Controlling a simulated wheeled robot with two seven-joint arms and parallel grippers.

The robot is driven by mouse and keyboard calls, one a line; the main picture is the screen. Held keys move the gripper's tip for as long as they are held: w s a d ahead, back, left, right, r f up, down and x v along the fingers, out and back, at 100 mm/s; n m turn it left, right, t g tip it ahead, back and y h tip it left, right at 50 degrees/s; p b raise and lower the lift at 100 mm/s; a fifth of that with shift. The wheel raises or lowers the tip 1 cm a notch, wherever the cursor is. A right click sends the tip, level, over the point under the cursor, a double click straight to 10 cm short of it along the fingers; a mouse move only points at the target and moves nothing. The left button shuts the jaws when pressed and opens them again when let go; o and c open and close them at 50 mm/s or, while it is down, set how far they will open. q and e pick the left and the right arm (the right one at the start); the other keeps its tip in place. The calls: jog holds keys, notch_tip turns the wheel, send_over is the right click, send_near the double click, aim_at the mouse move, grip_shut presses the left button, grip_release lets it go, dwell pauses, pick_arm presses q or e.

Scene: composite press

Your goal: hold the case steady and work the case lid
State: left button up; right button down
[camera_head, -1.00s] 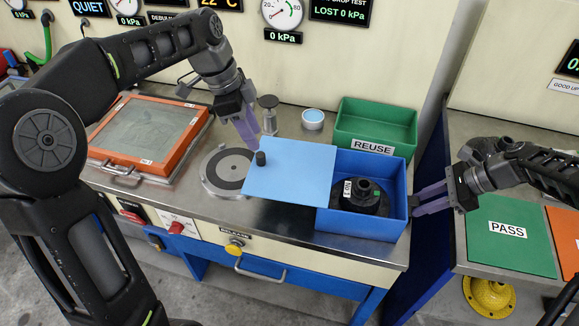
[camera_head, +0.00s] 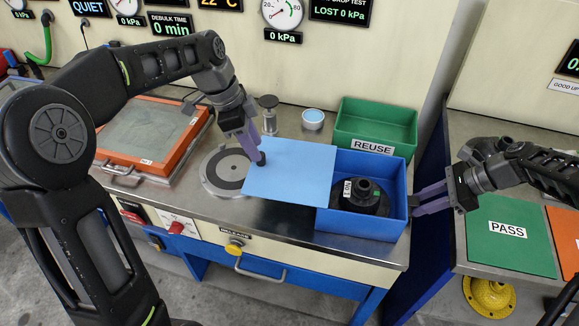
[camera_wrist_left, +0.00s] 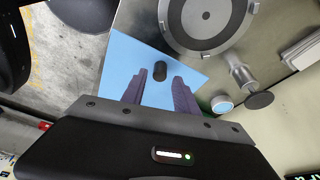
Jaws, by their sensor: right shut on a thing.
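The blue case (camera_head: 366,227) stands on the steel bench top at its right front corner. Its light blue lid (camera_head: 300,178) is slid off to the left, leaving the right part of the case open. A black part with a white tag (camera_head: 362,196) sits inside. My left gripper (camera_head: 260,157) is at the black lid knob. In the left wrist view its two fingers are apart, with the knob (camera_wrist_left: 159,71) just beyond and between the tips; the lid (camera_wrist_left: 126,59) lies below.
A green REUSE bin (camera_head: 376,125) stands behind the case. A round metal plate (camera_head: 226,172) lies left of the lid, and an orange-framed screen (camera_head: 152,128) further left. A small cup (camera_head: 313,119) and a metal post (camera_head: 268,115) stand behind the lid. A green PASS mat (camera_head: 510,237) lies on the right bench.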

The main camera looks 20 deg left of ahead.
pick_arm(q)
jog(key=shift+x, duration=1.35)
grip_shut()
